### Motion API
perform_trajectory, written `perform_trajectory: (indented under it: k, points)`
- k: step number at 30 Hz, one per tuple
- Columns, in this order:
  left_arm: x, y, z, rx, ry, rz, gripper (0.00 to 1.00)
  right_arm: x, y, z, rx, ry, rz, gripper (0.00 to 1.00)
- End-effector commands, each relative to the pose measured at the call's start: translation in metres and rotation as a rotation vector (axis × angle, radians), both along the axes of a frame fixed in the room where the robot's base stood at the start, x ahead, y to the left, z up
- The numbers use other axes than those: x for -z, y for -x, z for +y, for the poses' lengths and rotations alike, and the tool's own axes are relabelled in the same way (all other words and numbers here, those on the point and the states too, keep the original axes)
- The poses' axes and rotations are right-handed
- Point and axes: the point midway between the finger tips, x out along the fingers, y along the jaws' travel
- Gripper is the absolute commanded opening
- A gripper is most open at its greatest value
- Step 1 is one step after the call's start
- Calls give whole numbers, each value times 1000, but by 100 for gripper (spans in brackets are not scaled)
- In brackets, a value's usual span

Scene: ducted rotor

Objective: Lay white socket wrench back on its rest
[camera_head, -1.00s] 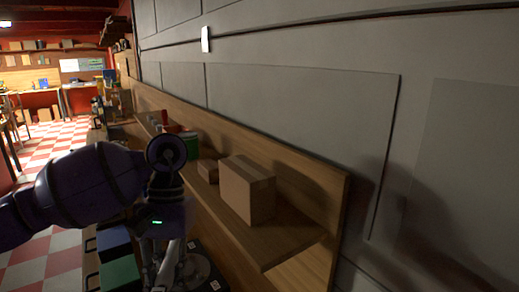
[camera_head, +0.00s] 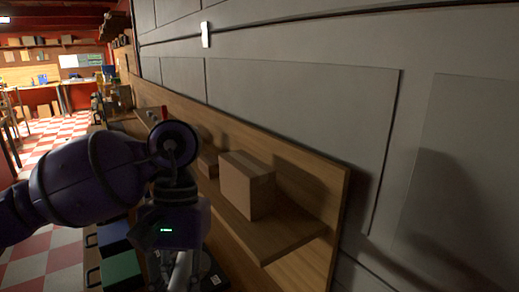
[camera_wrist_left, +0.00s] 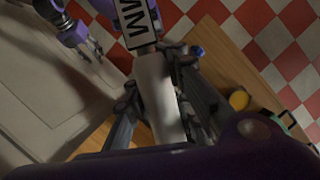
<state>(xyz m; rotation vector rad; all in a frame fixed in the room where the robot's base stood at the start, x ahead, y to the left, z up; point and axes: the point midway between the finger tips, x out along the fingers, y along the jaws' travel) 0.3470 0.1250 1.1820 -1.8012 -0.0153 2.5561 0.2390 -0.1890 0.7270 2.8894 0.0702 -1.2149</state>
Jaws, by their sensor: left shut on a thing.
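My left gripper (camera_wrist_left: 158,95) is shut on a white bar-like piece in the left wrist view, which I take to be the white socket wrench (camera_wrist_left: 152,80). Its far end meets a white part with bold black marks (camera_wrist_left: 137,14). In the head view my left gripper (camera_head: 180,270) points down at the bottom edge, in front of the shelf, and its fingertips are cut off. My right gripper (camera_wrist_left: 92,50) shows small at the upper left of the wrist view, apart from the wrench; its opening is unclear. I cannot make out the rest.
A cardboard box (camera_head: 247,186) stands on the wooden shelf (camera_head: 275,240) along the grey wall. Blue and green boxes (camera_head: 121,268) lie low beside my left arm. In the wrist view, a yellow round thing (camera_wrist_left: 239,100) sits on a wooden surface (camera_wrist_left: 225,65) above checkered floor.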

Motion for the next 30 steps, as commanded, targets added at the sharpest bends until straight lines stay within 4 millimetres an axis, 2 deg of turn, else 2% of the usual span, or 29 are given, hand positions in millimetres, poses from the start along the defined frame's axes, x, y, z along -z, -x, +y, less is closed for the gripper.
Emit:
perform_trajectory:
  k: [7,18,30]
  points:
    - [-7,14,-9,1,1,-1,0,0,0,0,0,0,-1,40]
    - [-10,15,-10,0,1,-1,0,0,0,0,0,0,0,40]
    - [-47,15,-10,0,1,-3,0,-1,-1,0,0,0,-1,40]
